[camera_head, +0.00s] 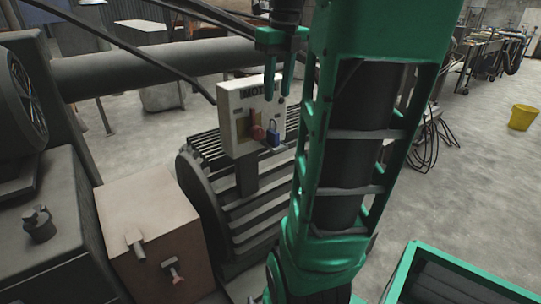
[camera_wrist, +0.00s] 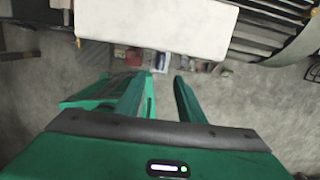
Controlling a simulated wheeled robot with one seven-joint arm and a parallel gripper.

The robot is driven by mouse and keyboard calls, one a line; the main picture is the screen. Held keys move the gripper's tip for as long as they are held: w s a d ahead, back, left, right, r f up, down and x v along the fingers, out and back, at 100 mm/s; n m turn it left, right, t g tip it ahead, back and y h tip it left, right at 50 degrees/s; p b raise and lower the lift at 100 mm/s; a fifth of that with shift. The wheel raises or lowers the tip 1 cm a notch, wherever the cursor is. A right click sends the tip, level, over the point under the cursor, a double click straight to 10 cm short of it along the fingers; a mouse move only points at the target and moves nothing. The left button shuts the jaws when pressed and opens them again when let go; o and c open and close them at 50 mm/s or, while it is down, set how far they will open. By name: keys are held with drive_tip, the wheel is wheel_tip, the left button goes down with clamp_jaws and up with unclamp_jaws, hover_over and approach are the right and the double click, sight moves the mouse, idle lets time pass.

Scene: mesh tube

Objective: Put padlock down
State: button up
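A blue padlock (camera_head: 272,134) is at the lower front of a pale control box (camera_head: 236,101) mounted above a dark ribbed motor. A red knob-like part (camera_head: 257,132) sits just left of the padlock. My gripper (camera_head: 277,97) points down above the padlock, apart from it, with its green fingers spread and nothing visible between them. In the wrist view, my gripper (camera_wrist: 164,80) also shows a gap between its fingers. The box's white top (camera_wrist: 155,30) lies beyond the fingertips, with small coloured parts along its edge, too small to identify surely.
The ribbed motor (camera_head: 245,212) stands below the box. A brown box (camera_head: 150,225) with valve-like fittings is at the left, and a thick dark pipe (camera_head: 150,68) runs behind. A green-rimmed tray (camera_head: 440,252) is at the lower right. A yellow bucket (camera_head: 522,117) stands on open floor at far right.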

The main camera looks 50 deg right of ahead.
drive_tip(key=s+a+f+n, duration=0.4)
drive_tip(key=a+f+n, duration=0.1)
drive_tip(key=n, duration=0.5)
drive_tip(key=s+a+f+n+g, duration=0.1)
drive_tip(key=s+a+f+n, duration=0.3)
drive_tip(key=n, duration=0.7)
drive_tip(key=s+a+f+n, duration=0.4)
drive_tip(key=a+f+n, duration=0.3)
drive_tip(key=f+n, duration=0.4)
drive_tip(key=shift+s+a+g+y, duration=0.15)
drive_tip(key=shift+a+g+y, duration=0.15)
drive_tip(key=shift+a, duration=0.1)
drive_tip(key=shift+s, duration=0.1)
